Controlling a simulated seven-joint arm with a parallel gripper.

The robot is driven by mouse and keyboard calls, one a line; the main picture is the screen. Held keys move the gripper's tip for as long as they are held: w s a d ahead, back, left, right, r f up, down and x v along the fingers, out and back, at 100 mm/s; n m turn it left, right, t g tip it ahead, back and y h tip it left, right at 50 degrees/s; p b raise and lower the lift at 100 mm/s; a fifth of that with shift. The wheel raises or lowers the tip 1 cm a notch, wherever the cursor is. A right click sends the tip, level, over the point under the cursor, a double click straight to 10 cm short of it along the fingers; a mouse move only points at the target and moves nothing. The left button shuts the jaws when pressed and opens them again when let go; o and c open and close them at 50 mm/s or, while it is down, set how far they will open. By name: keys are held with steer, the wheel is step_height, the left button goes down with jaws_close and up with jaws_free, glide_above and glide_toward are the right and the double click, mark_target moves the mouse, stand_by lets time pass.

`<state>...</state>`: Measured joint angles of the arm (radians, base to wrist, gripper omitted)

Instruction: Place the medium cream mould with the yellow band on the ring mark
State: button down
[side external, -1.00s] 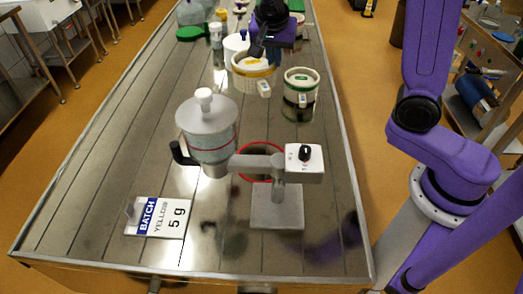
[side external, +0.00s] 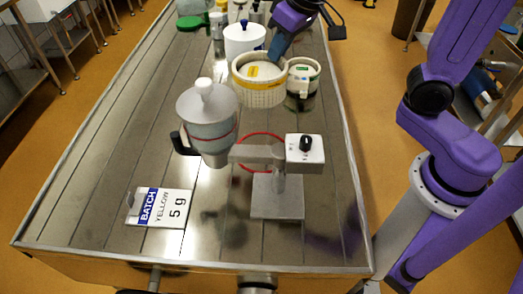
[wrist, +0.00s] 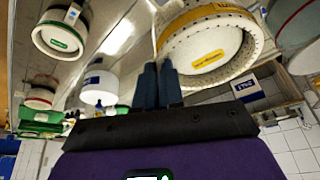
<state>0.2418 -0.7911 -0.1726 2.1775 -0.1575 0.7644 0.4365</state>
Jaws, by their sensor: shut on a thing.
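The cream mould with the yellow band (side external: 258,94) is a round, perforated tub with a yellow label inside. In the wrist view, the gripper fingers (wrist: 158,70) pinch the rim of the yellow-banded mould (wrist: 205,50). The red ring mark (side external: 262,133) lies on the table, nearer the camera than the mould and partly hidden by the dispenser.
A grey dispenser (side external: 208,122) with a white knob, side arm and control box (side external: 305,149) stands by the ring mark. A batch card reading "YELLOW 5 g" (side external: 160,207) is front left. A white pot with a blue knob (side external: 244,38) stands behind the mould.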

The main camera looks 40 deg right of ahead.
steer(key=shift+s+a+r, duration=0.1)
steer(key=shift+f+n, duration=0.2)
steer(key=shift+n, duration=0.1)
step_height(320, 180, down, 14)
steer(key=shift+f, duration=0.2)
steer(key=shift+s+f, duration=0.1)
steer(key=shift+f, duration=1.5)
